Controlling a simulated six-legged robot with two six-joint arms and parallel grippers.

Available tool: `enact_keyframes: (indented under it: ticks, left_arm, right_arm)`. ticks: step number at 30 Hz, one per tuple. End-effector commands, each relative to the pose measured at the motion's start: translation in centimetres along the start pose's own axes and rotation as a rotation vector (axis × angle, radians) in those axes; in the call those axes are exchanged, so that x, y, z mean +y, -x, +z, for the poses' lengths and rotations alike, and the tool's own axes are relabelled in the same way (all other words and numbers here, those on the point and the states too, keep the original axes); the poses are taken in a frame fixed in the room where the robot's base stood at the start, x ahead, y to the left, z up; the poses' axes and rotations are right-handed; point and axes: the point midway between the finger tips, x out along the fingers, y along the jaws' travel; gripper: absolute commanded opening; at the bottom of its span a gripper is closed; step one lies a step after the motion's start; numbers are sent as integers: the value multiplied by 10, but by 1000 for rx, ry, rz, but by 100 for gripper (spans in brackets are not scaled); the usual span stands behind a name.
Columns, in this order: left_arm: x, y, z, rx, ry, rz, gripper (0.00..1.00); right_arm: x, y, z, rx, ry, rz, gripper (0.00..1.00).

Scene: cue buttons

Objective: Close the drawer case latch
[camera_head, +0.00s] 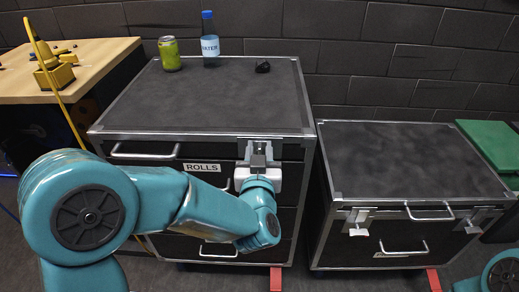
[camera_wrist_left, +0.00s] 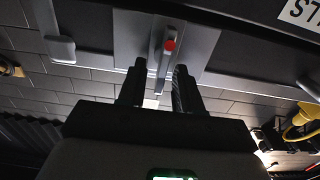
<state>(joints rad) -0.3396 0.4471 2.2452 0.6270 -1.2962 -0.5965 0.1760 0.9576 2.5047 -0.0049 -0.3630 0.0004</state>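The large drawer case (camera_head: 210,100) is black with metal edges and a label reading "ROLLS". Its grey metal latch (camera_head: 256,147) sits on the upper front edge, right of the label. My left gripper (camera_head: 258,162) is at this latch, and its wrist hides the part below. Contact cannot be told. My right gripper is out of view.
A green can (camera_head: 169,54), a water bottle (camera_head: 209,40) and a small black object (camera_head: 263,67) stand on the case. A lower case (camera_head: 410,160) with two latches stands to the right. A wooden-topped table (camera_head: 95,60) is at the left.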

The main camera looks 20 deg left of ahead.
Motion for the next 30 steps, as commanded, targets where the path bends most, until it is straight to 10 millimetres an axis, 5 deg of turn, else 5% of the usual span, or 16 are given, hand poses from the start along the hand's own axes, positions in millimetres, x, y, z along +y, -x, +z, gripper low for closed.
enact_keyframes:
  ticks: [8,12,30]
  left_arm:
    - [0,-2,0,1,0,0,34]
    - [0,-2,0,0,0,0,0]
    - [-3,-2,5,0,149,0,0]
  right_arm:
    - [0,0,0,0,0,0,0]
    - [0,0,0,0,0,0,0]
    - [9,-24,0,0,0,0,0]
